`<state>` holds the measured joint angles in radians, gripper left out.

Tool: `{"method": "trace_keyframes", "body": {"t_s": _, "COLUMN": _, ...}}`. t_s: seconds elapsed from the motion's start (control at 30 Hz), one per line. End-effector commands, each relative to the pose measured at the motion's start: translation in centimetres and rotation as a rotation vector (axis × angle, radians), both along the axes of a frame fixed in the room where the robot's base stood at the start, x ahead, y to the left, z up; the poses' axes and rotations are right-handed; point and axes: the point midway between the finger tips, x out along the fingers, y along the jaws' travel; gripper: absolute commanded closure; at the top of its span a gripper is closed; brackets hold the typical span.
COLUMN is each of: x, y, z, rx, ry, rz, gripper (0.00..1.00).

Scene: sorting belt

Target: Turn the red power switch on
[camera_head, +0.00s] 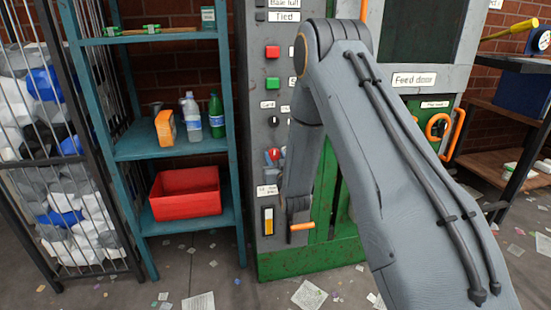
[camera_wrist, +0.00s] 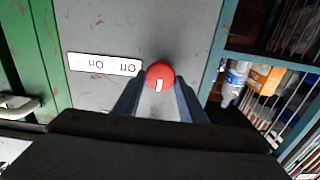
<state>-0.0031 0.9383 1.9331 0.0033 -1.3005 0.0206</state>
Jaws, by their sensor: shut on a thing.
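The red power switch is a round red knob (camera_wrist: 158,70) with a white pointer mark, on a grey panel. In the wrist view the mark runs nearly straight up and down in the lower part of the knob. My gripper (camera_wrist: 159,88) has one finger on each side of the knob and is shut on it. A white label (camera_wrist: 104,64) reading Off and On, upside down in this view, lies left of the knob. In the head view the red knob (camera_head: 274,154) shows on the grey cabinet front, left of my arm, which hides part of the panel.
Above the knob are a red button (camera_head: 272,52), a green button (camera_head: 272,83) and a black knob (camera_head: 274,121). A teal shelf (camera_head: 150,150) with bottles and a red bin (camera_head: 186,194) stands close on the left. An orange-handled lever (camera_head: 302,227) is lower down.

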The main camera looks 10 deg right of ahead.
Motion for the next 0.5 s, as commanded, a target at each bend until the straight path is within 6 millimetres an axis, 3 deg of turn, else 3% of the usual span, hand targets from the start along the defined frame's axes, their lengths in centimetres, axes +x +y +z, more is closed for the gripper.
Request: {"method": "trace_keyframes", "body": {"t_s": 0.5, "x": 0.02, "y": -0.18, "z": 0.00, "rx": 0.352, "ry": -0.001, "rz": 0.000, "gripper": 0.85}}
